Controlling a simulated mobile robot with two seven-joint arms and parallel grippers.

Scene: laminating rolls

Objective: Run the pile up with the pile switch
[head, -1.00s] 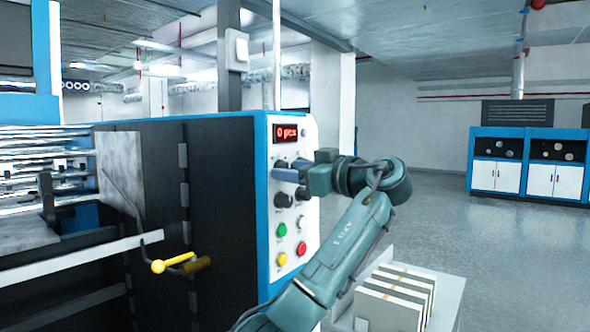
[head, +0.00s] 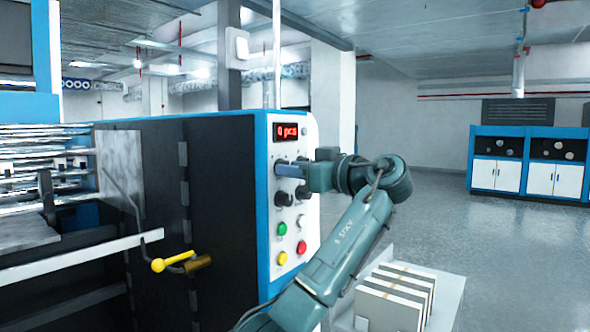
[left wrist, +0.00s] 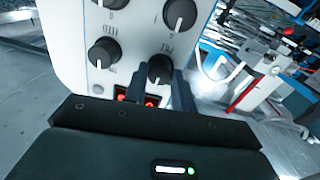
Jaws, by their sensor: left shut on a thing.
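The pile switch (left wrist: 160,70) is a black rotary knob with a white pointer line, nearest the red display in the left wrist view. My left gripper (head: 281,169) is at the upper-left knob of the white control panel (head: 311,215). In the left wrist view its two dark fingers (left wrist: 162,82) stand on either side of the pile switch, shut on it. My right gripper is in neither view.
The panel's red display (head: 288,131) reads 0 pcs. Other black knobs (left wrist: 104,54) sit close by. Below are green (head: 282,229), red (head: 301,247) and yellow (head: 282,258) buttons. A yellow-handled crank (head: 158,265) juts out left.

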